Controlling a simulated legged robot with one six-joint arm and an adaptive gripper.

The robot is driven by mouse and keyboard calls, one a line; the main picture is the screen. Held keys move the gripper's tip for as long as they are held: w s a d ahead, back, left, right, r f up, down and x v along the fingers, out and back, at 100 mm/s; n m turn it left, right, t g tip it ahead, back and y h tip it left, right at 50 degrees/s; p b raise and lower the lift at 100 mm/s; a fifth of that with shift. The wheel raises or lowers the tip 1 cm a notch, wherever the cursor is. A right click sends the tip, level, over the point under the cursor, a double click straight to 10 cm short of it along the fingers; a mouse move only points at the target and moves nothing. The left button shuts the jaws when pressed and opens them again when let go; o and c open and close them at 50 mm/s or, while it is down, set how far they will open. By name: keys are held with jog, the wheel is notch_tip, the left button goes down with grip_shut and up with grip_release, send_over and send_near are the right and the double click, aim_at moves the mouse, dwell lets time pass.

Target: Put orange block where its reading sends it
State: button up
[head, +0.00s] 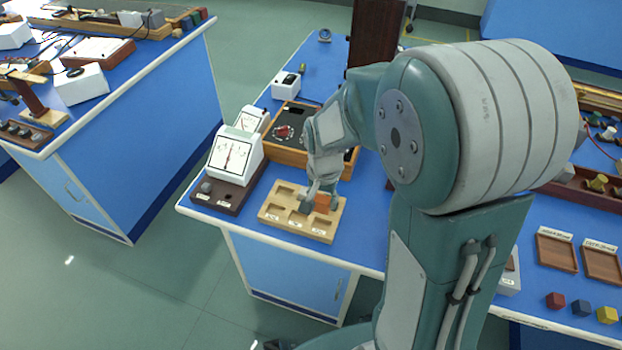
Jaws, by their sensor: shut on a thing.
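The orange block (322,201) is at the right part of a light wooden holder (268,214) with several recesses and small labels along its front. My gripper (312,203) is low over the holder and shut on the orange block, with its fingers hiding part of the block. Whether the block sits in a recess or just above it cannot be told. A white meter (234,156) with a dial and a red needle stands on a dark base left of the holder. Its reading is too small to tell.
Two labelled brown trays (555,251) (602,264) lie on the right of the bench. Red (556,300), blue (581,308) and yellow (607,315) blocks stand before them. A wooden box with dials (284,153) is behind the holder. My arm hides the bench middle.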

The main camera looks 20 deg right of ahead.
aim_at(319, 209)
jog(key=shift+f, duration=0.15)
jog(key=shift+s+d+f, duration=0.1)
jog(key=shift+d+f, duration=0.35)
jog(key=shift+d, duration=0.25)
jog(key=shift+f, duration=0.2)
jog(key=shift+a+f, duration=0.9)
jog(key=shift+a, duration=0.1)
jog(key=shift+d+f, duration=0.65)
jog(key=shift+f, duration=0.15)
jog(key=shift+a+f, duration=0.2)
jog(key=shift+f, duration=0.3)
jog(key=shift+a+f, duration=0.2)
jog(key=shift+f, duration=0.3)
jog(key=shift+d+f, duration=0.15)
jog(key=shift+f, duration=0.05)
jog(key=shift+d, duration=0.1)
